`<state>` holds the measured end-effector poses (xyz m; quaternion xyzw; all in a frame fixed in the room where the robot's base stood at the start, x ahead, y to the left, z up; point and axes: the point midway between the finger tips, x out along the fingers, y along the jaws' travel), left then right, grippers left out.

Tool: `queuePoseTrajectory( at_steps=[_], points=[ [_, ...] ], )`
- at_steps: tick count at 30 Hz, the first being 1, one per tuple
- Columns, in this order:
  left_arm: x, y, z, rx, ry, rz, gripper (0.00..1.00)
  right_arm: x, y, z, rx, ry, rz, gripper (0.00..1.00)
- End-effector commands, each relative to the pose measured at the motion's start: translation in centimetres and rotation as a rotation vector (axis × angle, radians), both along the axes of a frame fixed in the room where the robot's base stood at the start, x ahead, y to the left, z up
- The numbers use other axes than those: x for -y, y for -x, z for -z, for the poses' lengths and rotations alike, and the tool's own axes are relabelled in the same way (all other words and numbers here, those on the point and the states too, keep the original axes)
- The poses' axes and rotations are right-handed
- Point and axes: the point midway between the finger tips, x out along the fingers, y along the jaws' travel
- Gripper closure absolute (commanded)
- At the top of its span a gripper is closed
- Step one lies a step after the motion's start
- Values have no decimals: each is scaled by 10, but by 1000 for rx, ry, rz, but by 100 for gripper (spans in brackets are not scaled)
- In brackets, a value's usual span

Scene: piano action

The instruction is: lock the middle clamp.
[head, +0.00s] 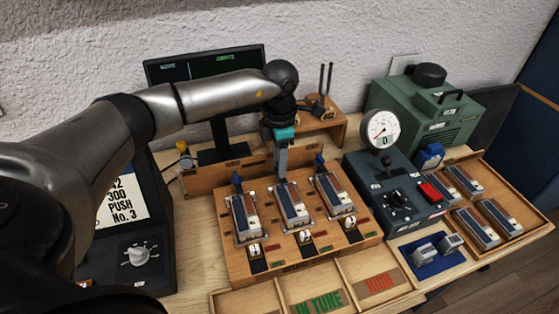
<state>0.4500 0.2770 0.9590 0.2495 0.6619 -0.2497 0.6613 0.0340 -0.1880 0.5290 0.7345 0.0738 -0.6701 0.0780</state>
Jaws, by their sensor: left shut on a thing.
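The wooden fixture board (262,268) holds three blocks side by side in clamps. The middle clamp (291,204) holds a grey and brown block. My left gripper (281,177) comes down from above at the back end of the middle clamp. Its fingers are shut at the place of the middle clamp's lever, which they hide. The left clamp's blue lever (237,180) and the right clamp's blue lever (319,160) stand upright at the back of their blocks. How far the middle lever is turned cannot be seen. My right gripper is not in view.
A dark box with a gauge (380,129) and red button stands right of the board. A wooden tray (524,229) with several blocks is at the far right. Trays marked IN TUNE (318,301) and HIGH (379,284) lie in front. A monitor (205,66) stands behind.

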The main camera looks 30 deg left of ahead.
Motion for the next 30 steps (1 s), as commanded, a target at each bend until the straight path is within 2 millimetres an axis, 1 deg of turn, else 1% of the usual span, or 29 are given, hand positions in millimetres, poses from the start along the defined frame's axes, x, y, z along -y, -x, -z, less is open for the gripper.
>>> queuePoseTrajectory(
  at_steps=[7,8,15,22,25,28,30],
  points=[
    [0,-1,-1,4,0,3,100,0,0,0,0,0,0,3],
    [0,-1,-1,4,0,3,55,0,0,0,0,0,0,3],
    [0,-1,-1,3,0,1,28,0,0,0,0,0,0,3],
    [0,0,0,1,0,0,28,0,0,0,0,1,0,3],
    [0,-1,-4,2,1,0,28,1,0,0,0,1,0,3],
    [0,-1,-16,4,1,1,28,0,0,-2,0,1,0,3],
    [0,-1,-29,7,1,1,28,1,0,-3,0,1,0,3]
  ],
)
